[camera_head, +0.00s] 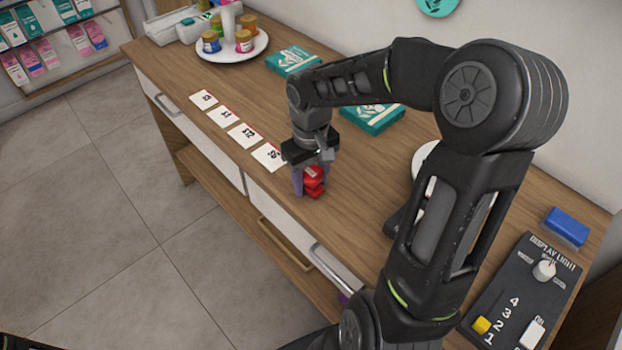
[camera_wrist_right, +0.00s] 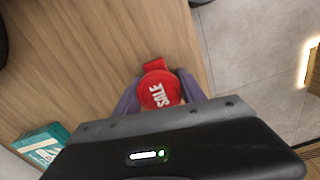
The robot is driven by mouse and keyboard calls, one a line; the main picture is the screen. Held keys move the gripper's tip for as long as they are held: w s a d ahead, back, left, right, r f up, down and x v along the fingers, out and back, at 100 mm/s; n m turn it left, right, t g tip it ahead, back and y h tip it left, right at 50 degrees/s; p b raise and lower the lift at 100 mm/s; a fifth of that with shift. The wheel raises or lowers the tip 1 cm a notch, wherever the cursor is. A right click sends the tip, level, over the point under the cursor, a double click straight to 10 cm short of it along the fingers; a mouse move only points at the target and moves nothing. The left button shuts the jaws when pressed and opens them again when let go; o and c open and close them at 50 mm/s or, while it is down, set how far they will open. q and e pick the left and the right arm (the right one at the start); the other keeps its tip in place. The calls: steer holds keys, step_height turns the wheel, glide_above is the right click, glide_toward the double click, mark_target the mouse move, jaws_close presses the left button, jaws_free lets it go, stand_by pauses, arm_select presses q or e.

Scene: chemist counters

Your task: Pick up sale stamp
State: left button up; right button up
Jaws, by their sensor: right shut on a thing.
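The red sale stamp (camera_head: 314,181) is at the front part of the wooden counter, near its edge. In the right wrist view its round red top with the word SALE (camera_wrist_right: 159,90) faces the camera, between the purple-grey fingers. My right gripper (camera_head: 309,186) points down and is shut on the stamp. The stamp's lower part is at counter level in the head view; I cannot tell whether it touches the surface. My left gripper is not in view.
Several white price cards (camera_head: 242,135) lie left of the gripper. Teal boxes (camera_head: 372,118) lie behind it. A white round stand (camera_head: 232,47) with jars is at the back left. A display light panel (camera_head: 523,290) and a blue block (camera_head: 567,227) are at the right.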

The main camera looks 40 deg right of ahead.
mark_target(310, 172)
steer(key=shift+c, duration=1.4)
step_height(310, 172, up, 10)
steer(key=shift+r, duration=0.1)
